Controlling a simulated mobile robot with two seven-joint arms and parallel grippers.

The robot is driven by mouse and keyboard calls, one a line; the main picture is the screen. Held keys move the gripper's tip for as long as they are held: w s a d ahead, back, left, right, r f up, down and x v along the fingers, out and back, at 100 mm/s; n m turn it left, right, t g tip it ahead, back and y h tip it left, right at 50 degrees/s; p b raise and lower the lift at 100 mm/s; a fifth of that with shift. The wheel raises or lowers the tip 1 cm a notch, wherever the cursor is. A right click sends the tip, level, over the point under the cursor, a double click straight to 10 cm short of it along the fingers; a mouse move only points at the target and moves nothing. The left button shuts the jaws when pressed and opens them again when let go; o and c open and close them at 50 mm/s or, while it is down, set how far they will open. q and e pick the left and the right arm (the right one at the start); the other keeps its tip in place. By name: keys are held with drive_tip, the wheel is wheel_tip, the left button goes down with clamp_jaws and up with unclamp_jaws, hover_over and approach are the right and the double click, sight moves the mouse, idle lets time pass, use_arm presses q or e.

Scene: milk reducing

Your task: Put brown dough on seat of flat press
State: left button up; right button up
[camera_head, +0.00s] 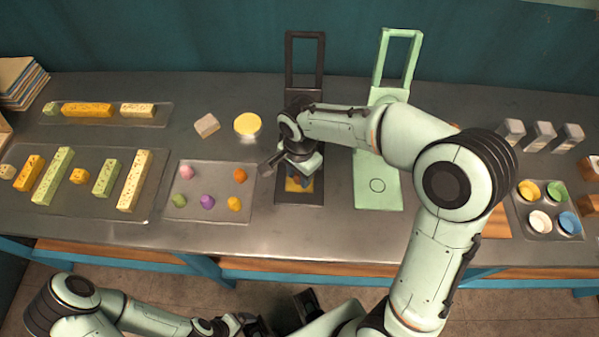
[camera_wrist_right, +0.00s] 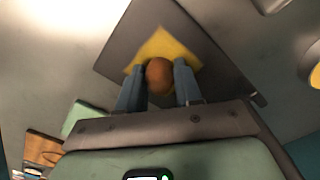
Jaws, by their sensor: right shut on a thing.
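The brown dough (camera_wrist_right: 159,76) is a small round ball in the right wrist view, held between the two blue-grey fingers of my right gripper (camera_wrist_right: 160,82). In the head view my right gripper (camera_head: 298,181) is over the front plate of the dark flat press (camera_head: 284,197), and it hides the dough. The press's yellow square seat (camera_head: 307,185) shows partly beneath the fingers; in the right wrist view the seat (camera_wrist_right: 160,45) lies directly behind the dough. I cannot tell whether the dough touches it. My left gripper (camera_head: 250,326) is low at the bottom edge, its jaws unclear.
A green press (camera_head: 378,202) with a circle mark stands close on the right. A tray (camera_head: 212,215) of several colored dough balls lies on the left. A yellow-topped round tin (camera_head: 247,125) stands behind it. A paint-like cup tray (camera_head: 553,227) is far right.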

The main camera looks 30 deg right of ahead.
use_arm(q)
drive_tip(key=shift+s+f, duration=0.1)
drive_tip(key=shift+f, duration=0.1)
use_arm(e)
drive_tip(key=shift+f, duration=0.25)
idle(0.5)
drive_tip(key=o, duration=1.6)
drive_tip(key=shift+r+p, duration=2.05)
drive_tip(key=shift+r, duration=1.5)
use_arm(q)
drive_tip(key=w+r, duration=0.2)
drive_tip(key=r, duration=0.3)
drive_tip(key=shift+w, duration=0.4)
drive_tip(key=shift+s, duration=0.1)
use_arm(e)
drive_tip(key=shift+f, duration=0.1)
